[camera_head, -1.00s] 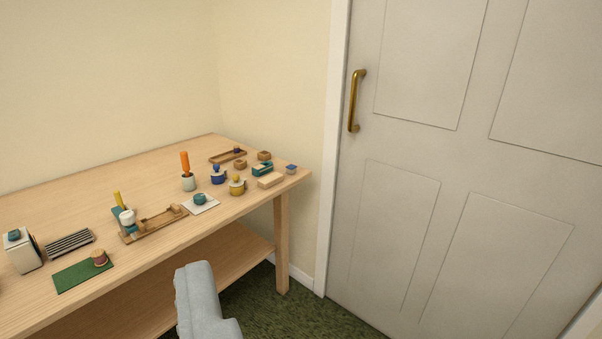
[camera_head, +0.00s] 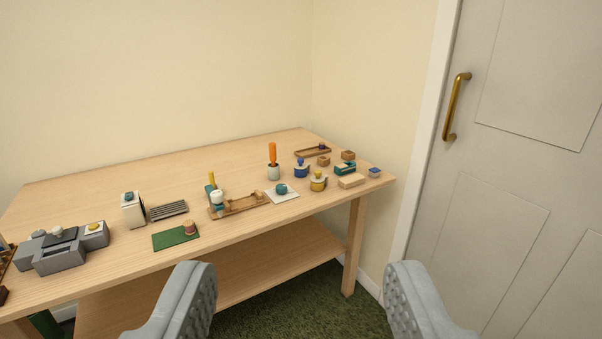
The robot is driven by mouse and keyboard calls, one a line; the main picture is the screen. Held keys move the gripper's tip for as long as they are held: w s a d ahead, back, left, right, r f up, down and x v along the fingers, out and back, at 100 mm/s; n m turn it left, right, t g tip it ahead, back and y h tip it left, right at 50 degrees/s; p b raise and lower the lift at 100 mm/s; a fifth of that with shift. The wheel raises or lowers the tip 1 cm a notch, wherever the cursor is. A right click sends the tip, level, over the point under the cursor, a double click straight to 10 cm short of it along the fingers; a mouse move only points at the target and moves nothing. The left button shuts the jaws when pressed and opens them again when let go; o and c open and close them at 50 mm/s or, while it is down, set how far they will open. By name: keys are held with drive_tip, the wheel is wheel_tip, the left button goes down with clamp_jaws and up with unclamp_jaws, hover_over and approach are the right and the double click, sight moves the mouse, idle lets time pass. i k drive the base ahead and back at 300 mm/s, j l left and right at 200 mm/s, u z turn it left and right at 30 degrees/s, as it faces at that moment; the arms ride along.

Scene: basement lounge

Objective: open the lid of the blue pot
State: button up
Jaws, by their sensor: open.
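The blue pot (camera_head: 301,171) stands toward the back right of the wooden table (camera_head: 110,202). It is small in this view; its lid (camera_head: 300,161), with a blue knob, appears to sit on top. My gripper (camera_head: 298,285) is open and empty, its two grey fingers at the bottom of the picture. It is in front of the table, well apart from the pot.
A yellow pot (camera_head: 318,184) stands just in front and right of the blue pot. A pale cup with an orange handle (camera_head: 273,165) is to its left. A white mat with a teal item (camera_head: 281,190) lies nearer. A closed door (camera_head: 490,215) is on the right.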

sight(300, 164)
drive_tip(key=i+j+z, duration=0.1)
drive_tip(key=i, duration=0.35)
drive_tip(key=i+j, duration=0.35)
drive_tip(key=i+l+z, duration=0.05)
drive_tip(key=i, duration=0.05)
